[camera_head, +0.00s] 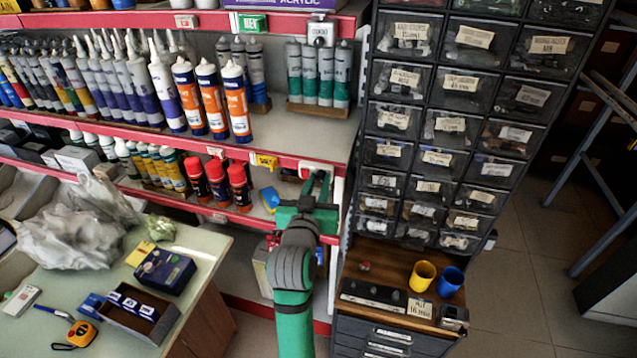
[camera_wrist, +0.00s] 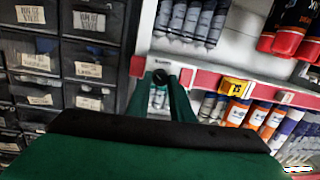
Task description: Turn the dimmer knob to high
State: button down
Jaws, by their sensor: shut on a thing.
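My gripper (camera_head: 318,184) reaches to the red shelf edge left of the drawer cabinet. Its two green fingers are closed in on a small dark round knob, which I take to be the dimmer knob (camera_wrist: 160,76). In the wrist view the knob shows between the fingertips (camera_wrist: 161,84). A white plate (camera_head: 322,168) shows at the shelf edge by the fingertips in the head view. The fingers partly hide the knob, and I cannot read its setting.
A white fitting (camera_head: 320,34) sits on the upper shelf edge. Red-capped bottles (camera_head: 216,180) stand left of my gripper. The drawer cabinet (camera_head: 440,125) rises close on the right. Yellow (camera_head: 422,275) and blue (camera_head: 450,281) cups stand on the wooden top below it.

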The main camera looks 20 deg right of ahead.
jog(key=m, duration=0.4)
jog(key=shift+f+t, duration=0.2)
jog(key=shift+t, duration=0.1)
jog(key=shift+m+t, duration=0.3)
jog(key=shift+m, duration=2.3)
jog(key=c, duration=1.6)
grip_release()
jog(key=shift+o, duration=0.2)
jog(key=shift+s, duration=0.1)
jog(key=v, duration=1)
jog(key=shift+s, duration=0.35)
